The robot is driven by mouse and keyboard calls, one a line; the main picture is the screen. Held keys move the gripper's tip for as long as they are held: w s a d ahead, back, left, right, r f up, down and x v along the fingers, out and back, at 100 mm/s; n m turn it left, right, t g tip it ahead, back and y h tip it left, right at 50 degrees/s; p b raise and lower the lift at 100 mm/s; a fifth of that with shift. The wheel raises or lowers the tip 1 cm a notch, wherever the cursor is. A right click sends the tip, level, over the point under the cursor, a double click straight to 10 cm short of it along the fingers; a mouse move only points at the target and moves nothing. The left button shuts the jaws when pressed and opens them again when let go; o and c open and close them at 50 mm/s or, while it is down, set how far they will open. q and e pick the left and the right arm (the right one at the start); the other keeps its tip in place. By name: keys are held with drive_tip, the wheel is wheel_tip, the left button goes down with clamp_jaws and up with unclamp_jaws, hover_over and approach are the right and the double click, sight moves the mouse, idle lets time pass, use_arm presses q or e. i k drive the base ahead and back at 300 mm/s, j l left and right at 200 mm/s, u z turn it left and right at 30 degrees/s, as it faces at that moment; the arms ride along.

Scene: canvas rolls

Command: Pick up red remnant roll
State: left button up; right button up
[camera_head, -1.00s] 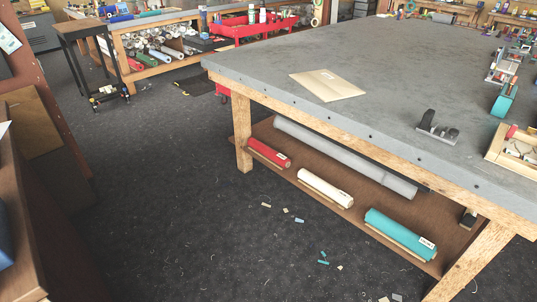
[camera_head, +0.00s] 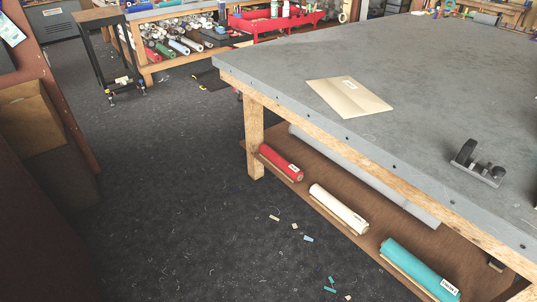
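The red remnant roll (camera_head: 281,162) lies on the lower shelf (camera_head: 318,172) of the big grey-topped table, just right of the table's wooden leg. It has a small white label near its right end. A cream roll (camera_head: 339,209) and a teal roll (camera_head: 419,270) lie farther along the same shelf edge. A long grey roll (camera_head: 365,177) lies behind them, partly hidden by the table top. Neither of my grippers shows in the head view.
The table top (camera_head: 300,70) carries a tan envelope (camera_head: 349,97) and a dark metal tool (camera_head: 477,163). Small scraps (camera_head: 308,239) lie on the dark floor by the shelf. A brown cabinet (camera_head: 45,225) stands at the left.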

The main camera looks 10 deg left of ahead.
sight(291, 170)
drive_tip(key=i+j+u, duration=0.1)
drive_tip(key=i+u, duration=0.65)
drive_tip(key=i+l+u, duration=0.1)
drive_tip(key=i+u, duration=0.3)
drive_tip(key=i+j, duration=0.1)
drive_tip(key=i, duration=0.65)
